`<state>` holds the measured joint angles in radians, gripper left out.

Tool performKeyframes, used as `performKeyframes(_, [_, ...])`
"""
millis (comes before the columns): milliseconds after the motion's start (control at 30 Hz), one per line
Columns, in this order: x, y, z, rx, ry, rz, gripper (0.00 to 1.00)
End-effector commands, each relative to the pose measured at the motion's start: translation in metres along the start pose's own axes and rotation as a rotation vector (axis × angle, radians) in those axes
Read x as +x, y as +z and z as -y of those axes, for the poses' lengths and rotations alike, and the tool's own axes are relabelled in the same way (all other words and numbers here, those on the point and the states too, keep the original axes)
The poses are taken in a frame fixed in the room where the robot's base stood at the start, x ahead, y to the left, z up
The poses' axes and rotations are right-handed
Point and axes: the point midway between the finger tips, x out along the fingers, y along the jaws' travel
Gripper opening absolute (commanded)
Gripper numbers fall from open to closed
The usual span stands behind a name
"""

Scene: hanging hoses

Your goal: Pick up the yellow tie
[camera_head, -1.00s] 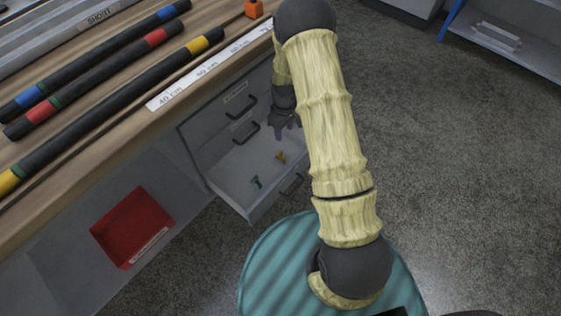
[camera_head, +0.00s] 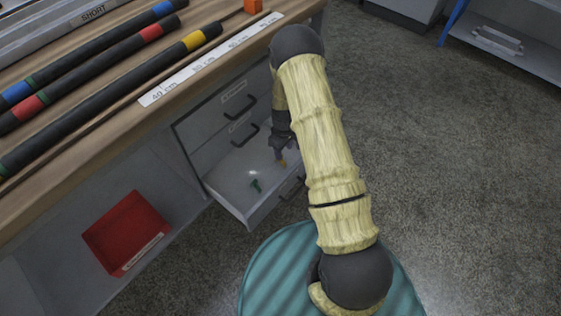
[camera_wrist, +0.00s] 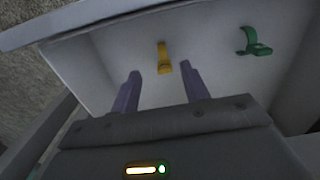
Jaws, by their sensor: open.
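The yellow tie (camera_wrist: 163,62) lies on the floor of the open drawer (camera_wrist: 100,65). In the wrist view it sits just beyond and between my gripper's (camera_wrist: 160,78) two purple-grey fingers, which are apart and empty. In the head view my gripper (camera_head: 280,156) points down into the drawer (camera_head: 225,178), and only a little of the yellow tie (camera_head: 283,163) shows by its tips. A green tie (camera_wrist: 252,43) lies to the right of the yellow one in the wrist view. The green tie also shows in the head view (camera_head: 256,186), left of my gripper.
The wooden bench (camera_head: 120,120) holds black hoses with coloured bands (camera_head: 110,95) and an orange block (camera_head: 252,6). A red bin (camera_head: 126,232) is at lower left. The drawer's walls stand close around my gripper.

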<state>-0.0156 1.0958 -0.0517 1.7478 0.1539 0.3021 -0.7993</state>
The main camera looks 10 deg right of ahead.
Motion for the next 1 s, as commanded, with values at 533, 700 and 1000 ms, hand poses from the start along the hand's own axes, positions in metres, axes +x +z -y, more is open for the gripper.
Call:
performKeyframes(533, [0.022, -0.001, 0.001, 0.001, 0.000, 0.000, 0.45])
performKeyframes(700, [0.044, -0.005, 0.004, -0.001, -0.001, 0.001, 0.45])
performKeyframes(1000, [0.070, -0.008, 0.004, 0.000, 0.000, -0.002, 0.45])
